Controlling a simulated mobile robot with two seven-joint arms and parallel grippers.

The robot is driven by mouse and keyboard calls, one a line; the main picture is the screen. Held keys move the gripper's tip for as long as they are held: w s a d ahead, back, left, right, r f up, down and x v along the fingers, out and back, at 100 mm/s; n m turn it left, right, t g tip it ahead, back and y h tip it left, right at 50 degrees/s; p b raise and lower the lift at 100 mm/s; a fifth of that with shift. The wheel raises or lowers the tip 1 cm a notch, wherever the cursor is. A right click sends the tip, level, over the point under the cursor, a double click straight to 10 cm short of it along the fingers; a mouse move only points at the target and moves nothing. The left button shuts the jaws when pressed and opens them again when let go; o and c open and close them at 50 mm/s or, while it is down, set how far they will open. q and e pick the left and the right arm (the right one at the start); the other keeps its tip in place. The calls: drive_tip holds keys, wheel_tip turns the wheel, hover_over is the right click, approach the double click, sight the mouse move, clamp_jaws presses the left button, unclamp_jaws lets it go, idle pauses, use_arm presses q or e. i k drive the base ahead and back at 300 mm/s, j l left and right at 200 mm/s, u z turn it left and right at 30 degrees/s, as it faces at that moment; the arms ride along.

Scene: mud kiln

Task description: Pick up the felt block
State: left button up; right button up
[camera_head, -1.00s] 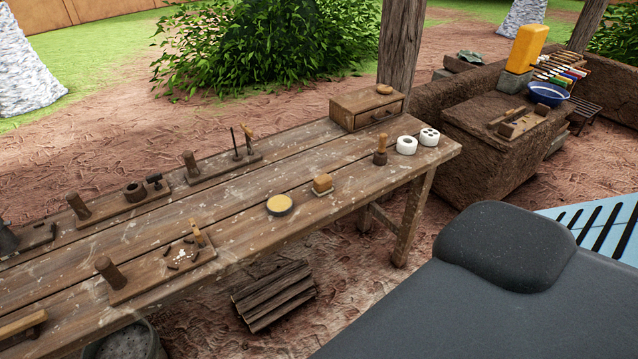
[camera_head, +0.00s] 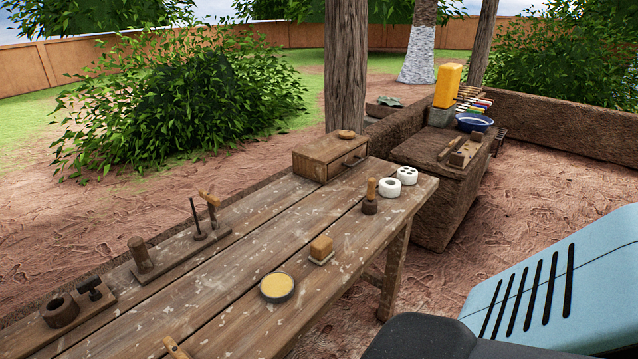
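The felt block appears to be the small tan block (camera_head: 321,247) with a pale layer under it. It sits upright on the wooden workbench (camera_head: 240,295), near the bench's front edge. A round tin with a yellow top (camera_head: 276,287) lies to its left and nearer. A wooden-handled tool with a dark round base (camera_head: 370,196) stands behind it to the right. Neither of my grippers is in view.
A small drawer box (camera_head: 328,157) stands at the bench's far end. Two white round pieces (camera_head: 390,188) (camera_head: 407,175) sit near the right corner. Wooden stands with pegs (camera_head: 142,254) line the back edge. A mud-brick hearth (camera_head: 430,190) lies beyond the bench.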

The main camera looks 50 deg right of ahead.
sight(321, 249)
drive_tip(key=z, duration=1.5)
